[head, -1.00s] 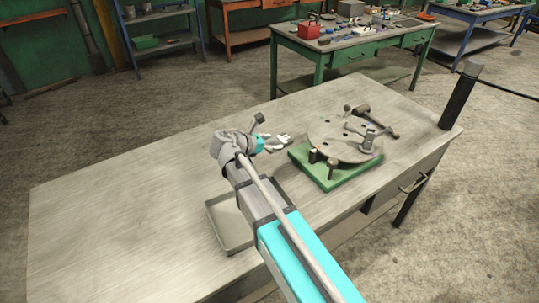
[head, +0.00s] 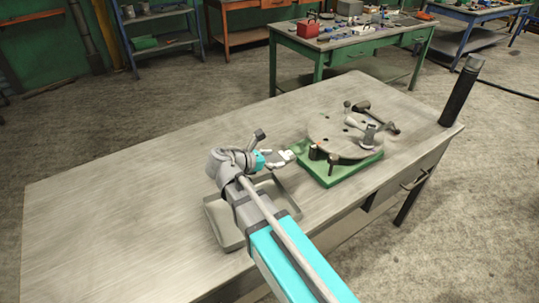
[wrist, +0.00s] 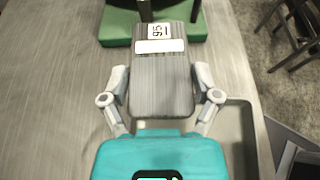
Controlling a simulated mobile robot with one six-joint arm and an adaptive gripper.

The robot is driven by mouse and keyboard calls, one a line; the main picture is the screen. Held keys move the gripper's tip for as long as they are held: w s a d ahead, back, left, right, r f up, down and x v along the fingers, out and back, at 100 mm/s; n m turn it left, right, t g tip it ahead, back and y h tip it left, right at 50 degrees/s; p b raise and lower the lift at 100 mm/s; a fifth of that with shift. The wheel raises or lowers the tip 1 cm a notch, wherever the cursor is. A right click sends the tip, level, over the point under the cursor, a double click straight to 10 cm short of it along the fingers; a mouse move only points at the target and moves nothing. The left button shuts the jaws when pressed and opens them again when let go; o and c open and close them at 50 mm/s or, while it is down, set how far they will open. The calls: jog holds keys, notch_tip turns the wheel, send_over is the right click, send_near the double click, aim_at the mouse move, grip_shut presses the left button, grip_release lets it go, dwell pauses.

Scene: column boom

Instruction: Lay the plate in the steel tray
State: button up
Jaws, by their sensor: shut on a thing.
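The plate (wrist: 160,85) is a grey, brushed rectangle with a white label and a "95" tag near its far end. My gripper (wrist: 161,90) is shut on its two long sides in the wrist view. In the head view my gripper (head: 277,159) is near the tray's far end, beside the green fixture. The steel tray (head: 224,236) is shallow and grey, on the bench's near side. My arm crosses above it and hides its middle. In the wrist view the tray's right rim (wrist: 254,125) shows right of my gripper; the plate extends beyond the tray's far edge.
A green base (head: 345,173) with a round drilled disc (head: 332,132), posts and a clamp stands close right of my gripper. A dark post (head: 460,92) rises at the bench's right corner. The bench (head: 110,210) is clear on the left.

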jog(key=w+a+f+b, duration=0.1)
jog(key=w+f+b, duration=0.1)
jog(key=w, duration=0.1)
jog(key=w+a+f+b, duration=0.2)
jog(key=w+f+b, duration=0.1)
jog(key=w, duration=0.1)
jog(key=w+a+f+b, duration=0.1)
jog(key=w+f+b, duration=0.1)
jog(key=w+b, duration=0.1)
jog(key=shift+w+a+f, duration=0.4)
jog(key=shift+w, duration=0.1)
jog(key=shift+w+a+f+b, duration=0.25)
jog(key=shift+w+f+b, duration=0.3)
jog(key=shift+f, duration=0.05)
jog(key=shift+w+a+f+b, duration=0.15)
jog(key=shift+w+f+b, duration=0.15)
jog(key=shift+f+b, duration=1.7)
jog(key=shift+f, duration=0.15)
jog(key=o, duration=1.1)
